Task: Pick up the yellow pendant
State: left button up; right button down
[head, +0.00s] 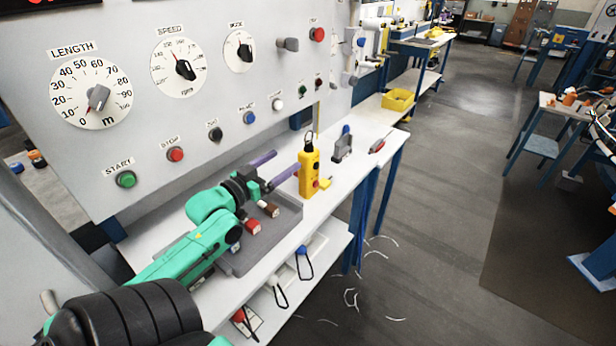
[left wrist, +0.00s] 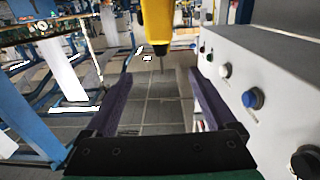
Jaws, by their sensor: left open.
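The yellow pendant (head: 308,174) stands upright on the white bench, with a dark loop at its top and a red button low on its side. My left gripper (head: 288,159) is open, its two purple fingers pointing at the pendant from the left. The lower finger's tip is close beside the pendant; I cannot tell whether it touches. In the left wrist view the pendant (left wrist: 156,20) shows at the top, between the lines of the open fingers (left wrist: 160,85), and part of it is cut off. The space between the fingers looks empty. My right gripper is not in view.
A grey tray (head: 285,232) with small red and brown pieces lies under my left arm. A grey tool (head: 342,146) stands behind the pendant, and a grey and red item (head: 377,146) lies farther right. The control panel (head: 128,140) rises behind the bench. A yellow bin (head: 398,100) stands farther back.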

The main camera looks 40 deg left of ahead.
pick_arm(q)
notch_tip(320, 180, down, 2)
jog(key=b, duration=0.1)
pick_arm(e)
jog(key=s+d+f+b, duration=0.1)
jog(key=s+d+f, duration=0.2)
pick_arm(q)
jog(key=p, duration=0.1)
send_near(315, 149)
jog(key=shift+w+a+f, duration=0.3)
jog(key=shift+w+a, duration=0.05)
jog(key=shift+a, duration=0.2)
jog(key=w+p, duration=0.3)
jog(key=w, duration=0.7)
jog(key=shift+w+d+f, duration=0.1)
jog(key=shift+w+f, duration=0.05)
jog(key=shift+w, duration=0.1)
jog(key=shift+w+f, duration=0.15)
jog(key=shift+w, duration=0.1)
jog(key=shift+s, duration=0.1)
grip_shut()
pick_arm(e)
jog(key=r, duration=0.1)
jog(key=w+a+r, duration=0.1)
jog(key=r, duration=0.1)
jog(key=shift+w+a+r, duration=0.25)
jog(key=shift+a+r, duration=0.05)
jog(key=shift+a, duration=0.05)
